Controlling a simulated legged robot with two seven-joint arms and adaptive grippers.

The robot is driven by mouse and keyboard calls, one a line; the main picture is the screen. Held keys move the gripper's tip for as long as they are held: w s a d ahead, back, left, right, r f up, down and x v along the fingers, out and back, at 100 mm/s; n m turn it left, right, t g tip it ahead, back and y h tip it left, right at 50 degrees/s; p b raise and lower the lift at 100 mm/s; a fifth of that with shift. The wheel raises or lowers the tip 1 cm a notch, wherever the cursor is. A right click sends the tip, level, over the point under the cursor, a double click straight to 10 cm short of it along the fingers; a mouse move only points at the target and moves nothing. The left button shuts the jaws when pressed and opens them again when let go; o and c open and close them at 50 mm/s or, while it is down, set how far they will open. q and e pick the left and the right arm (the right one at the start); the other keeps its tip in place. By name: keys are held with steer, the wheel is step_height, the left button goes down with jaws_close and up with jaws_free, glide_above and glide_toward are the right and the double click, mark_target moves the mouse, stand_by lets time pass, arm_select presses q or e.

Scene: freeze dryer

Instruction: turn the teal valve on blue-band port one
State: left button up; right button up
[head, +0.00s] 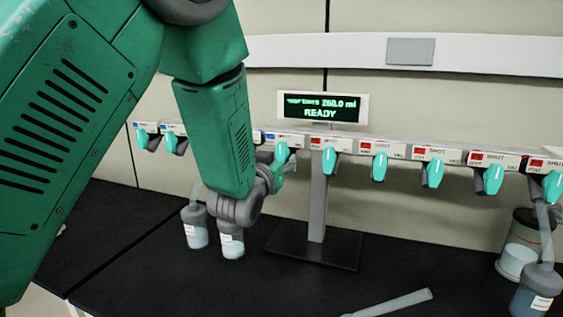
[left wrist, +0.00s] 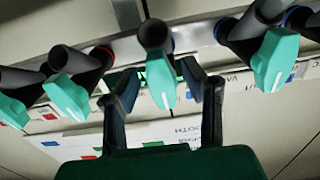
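A row of teal valves hangs from a white manifold rail (head: 345,144) in the head view. Blue marks show on the left labels, red marks on the right ones. My left gripper (head: 268,178) is at a teal valve (head: 281,154) below a blue-marked label, partly hiding it. In the left wrist view my left gripper (left wrist: 163,88) has its two fingers apart, one on each side of a teal valve (left wrist: 160,80). Gaps show beside the valve, and I cannot tell whether either finger touches it. The port number is not readable. My right gripper is not in view.
A display (head: 321,107) reads READY above the rail, on a grey post (head: 318,205). Two capped bottles, one left (head: 195,228) and one right (head: 231,240), are below my gripper. Another bottle (head: 533,291) is at far right.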

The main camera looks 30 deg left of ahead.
arm_select(q)
steer(key=v, duration=0.7)
steer(key=shift+f, duration=0.15)
stand_by(0.3)
